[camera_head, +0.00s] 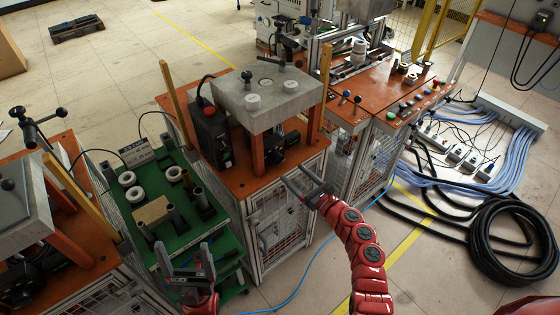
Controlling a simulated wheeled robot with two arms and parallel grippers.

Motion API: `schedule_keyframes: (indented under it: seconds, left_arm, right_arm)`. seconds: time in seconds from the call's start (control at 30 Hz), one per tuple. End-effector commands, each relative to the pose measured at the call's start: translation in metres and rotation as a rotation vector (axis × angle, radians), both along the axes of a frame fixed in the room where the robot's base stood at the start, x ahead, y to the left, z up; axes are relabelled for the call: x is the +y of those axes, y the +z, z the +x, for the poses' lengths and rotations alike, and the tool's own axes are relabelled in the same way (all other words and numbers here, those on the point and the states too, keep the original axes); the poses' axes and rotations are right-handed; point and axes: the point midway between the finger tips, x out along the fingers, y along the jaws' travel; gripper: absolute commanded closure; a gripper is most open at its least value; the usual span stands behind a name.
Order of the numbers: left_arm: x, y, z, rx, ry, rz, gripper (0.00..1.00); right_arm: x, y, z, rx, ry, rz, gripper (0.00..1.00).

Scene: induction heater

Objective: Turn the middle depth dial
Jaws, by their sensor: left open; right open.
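The middle machine has a grey top plate (268,98) on orange posts, with white round pieces and small dark-knobbed handles on it. One black-knobbed handle (247,80) stands on the plate; I cannot tell for sure which part is the depth dial. My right gripper (297,178) is open and empty in front of this machine's orange bench edge, below and right of the plate. My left gripper (184,257) is open and empty at the lower left, over the near end of the green cart. Neither gripper visibly touches a dial.
A green cart (180,238) with white rings and a tan block stands left of the middle machine. Another machine with a black crank (37,125) is at far left. An orange control bench (400,100) is at right. Coiled black hose (512,245) lies on the floor.

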Motion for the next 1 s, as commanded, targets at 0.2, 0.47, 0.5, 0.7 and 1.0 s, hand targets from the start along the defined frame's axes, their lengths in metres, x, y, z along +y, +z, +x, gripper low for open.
schedule_keyframes:
  seconds: [0.2, 0.47, 0.5, 0.7, 1.0]
  left_arm:
    - [0.000, -0.003, 0.000, 0.000, 0.000, 0.000, 0.16]
    - [0.000, -0.008, 0.000, 0.000, 0.000, 0.000, 0.16]
    - [0.000, -0.008, 0.000, 0.000, 0.000, 0.000, 0.16]
    - [0.000, -0.008, 0.000, 0.000, 0.000, 0.000, 0.16]
    - [0.000, -0.008, 0.000, 0.000, 0.000, 0.000, 0.16]
  right_arm:
    - [0.029, -0.002, 0.038, 0.002, 0.004, 0.001, 0.22]
    - [0.045, -0.001, 0.063, 0.001, -0.001, -0.001, 0.22]
    - [0.046, -0.001, 0.064, 0.001, -0.001, -0.001, 0.22]
    - [0.048, -0.001, 0.066, 0.002, -0.001, -0.001, 0.22]
    - [0.048, -0.001, 0.066, 0.002, -0.001, -0.001, 0.52]
